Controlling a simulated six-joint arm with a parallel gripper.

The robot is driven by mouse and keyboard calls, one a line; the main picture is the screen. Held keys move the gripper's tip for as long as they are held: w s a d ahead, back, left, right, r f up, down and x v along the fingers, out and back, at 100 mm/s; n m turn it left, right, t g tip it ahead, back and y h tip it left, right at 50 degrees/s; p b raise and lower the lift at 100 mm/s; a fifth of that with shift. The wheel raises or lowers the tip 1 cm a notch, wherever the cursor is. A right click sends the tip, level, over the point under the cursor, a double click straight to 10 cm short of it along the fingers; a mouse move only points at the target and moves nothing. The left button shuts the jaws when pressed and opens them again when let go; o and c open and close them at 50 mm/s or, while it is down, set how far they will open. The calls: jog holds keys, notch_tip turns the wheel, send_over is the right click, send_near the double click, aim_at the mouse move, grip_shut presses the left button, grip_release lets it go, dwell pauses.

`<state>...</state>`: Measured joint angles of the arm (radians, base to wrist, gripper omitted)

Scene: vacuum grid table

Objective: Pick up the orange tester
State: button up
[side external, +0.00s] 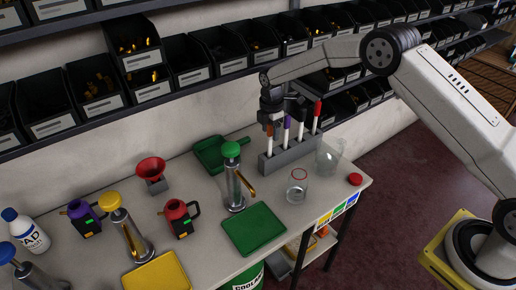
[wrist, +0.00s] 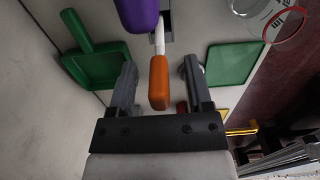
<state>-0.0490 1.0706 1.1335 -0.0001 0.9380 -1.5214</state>
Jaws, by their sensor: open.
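The orange tester (side external: 270,130) stands upright in the grey rack (side external: 290,153), at its left end, beside a purple tester (side external: 287,122) and a red tester (side external: 317,108). My gripper (side external: 275,106) is right at the orange handle and partly hides its top. In the wrist view, the orange handle (wrist: 159,85) lies between the two open fingers of my gripper (wrist: 158,78), with a gap on either side. The purple handle (wrist: 138,14) is just beyond it at the top of that view. The rack is mostly hidden there.
A clear pitcher (side external: 329,155) and a glass jar (side external: 297,187) stand near the rack. A green-topped metal dispenser (side external: 233,175) stands left of it, with a green dustpan (side external: 210,155) behind and a green tray (side external: 254,229) in front. Shelf bins (side external: 265,52) hang above.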

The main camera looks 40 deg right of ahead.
jog(key=shift+f, duration=0.25)
dwell(0.3)
grip_shut()
